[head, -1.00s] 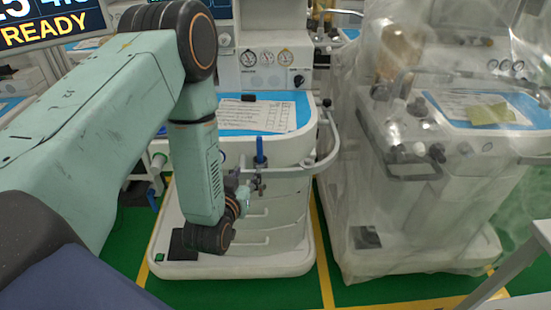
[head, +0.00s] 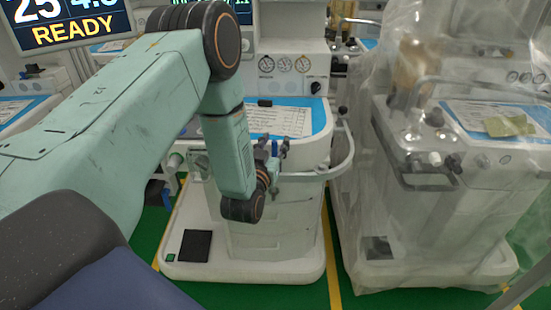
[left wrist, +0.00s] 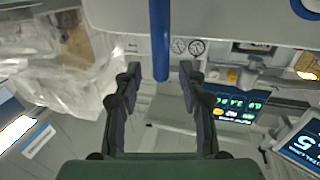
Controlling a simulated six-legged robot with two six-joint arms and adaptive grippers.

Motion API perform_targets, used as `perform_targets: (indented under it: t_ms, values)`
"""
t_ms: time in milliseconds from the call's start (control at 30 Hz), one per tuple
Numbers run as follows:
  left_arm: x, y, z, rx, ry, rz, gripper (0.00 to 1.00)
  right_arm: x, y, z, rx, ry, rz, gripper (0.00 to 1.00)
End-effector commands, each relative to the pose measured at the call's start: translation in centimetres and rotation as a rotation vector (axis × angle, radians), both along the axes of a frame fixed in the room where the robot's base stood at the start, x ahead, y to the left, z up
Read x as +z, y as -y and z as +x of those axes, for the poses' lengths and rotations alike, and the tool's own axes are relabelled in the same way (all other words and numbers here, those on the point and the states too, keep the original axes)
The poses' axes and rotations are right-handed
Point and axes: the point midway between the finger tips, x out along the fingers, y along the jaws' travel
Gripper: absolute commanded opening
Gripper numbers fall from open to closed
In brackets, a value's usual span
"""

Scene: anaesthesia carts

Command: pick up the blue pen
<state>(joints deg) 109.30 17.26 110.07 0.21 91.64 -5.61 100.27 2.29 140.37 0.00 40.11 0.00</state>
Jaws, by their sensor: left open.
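The blue pen (head: 275,148) is small in the head view, upright at the front of the middle cart by its rail. In the left wrist view the blue pen (left wrist: 159,35) runs down from the top edge, and its lower end lies between the fingertips in the picture. My left gripper (left wrist: 162,72) is open, with a finger on each side of the pen and a gap to both. In the head view the left gripper (head: 279,153) is partly hidden by its own wrist and overlaps the pen. My right gripper is not in view.
The middle cart (head: 270,245) has a curved white rail (head: 345,160) and a paper sheet (head: 280,121) on its blue top. A plastic-covered cart (head: 440,225) stands to the right. A monitor (head: 70,22) reading READY is at upper left. Green floor shows in front.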

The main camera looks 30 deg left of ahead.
Motion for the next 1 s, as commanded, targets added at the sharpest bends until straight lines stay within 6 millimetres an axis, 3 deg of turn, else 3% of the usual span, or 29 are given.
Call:
perform_targets:
  t_ms: [333,800,1000]
  values:
    - [0.01,-0.07,0.81,-0.002,-0.001,-0.001,0.41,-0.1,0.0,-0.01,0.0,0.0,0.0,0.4]
    - [0.0,-0.09,0.79,-0.001,-0.001,-0.001,0.01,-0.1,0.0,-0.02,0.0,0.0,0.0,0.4]
    - [0.0,-0.09,0.78,-0.001,-0.001,-0.001,0.0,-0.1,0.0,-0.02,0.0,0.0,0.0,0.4]
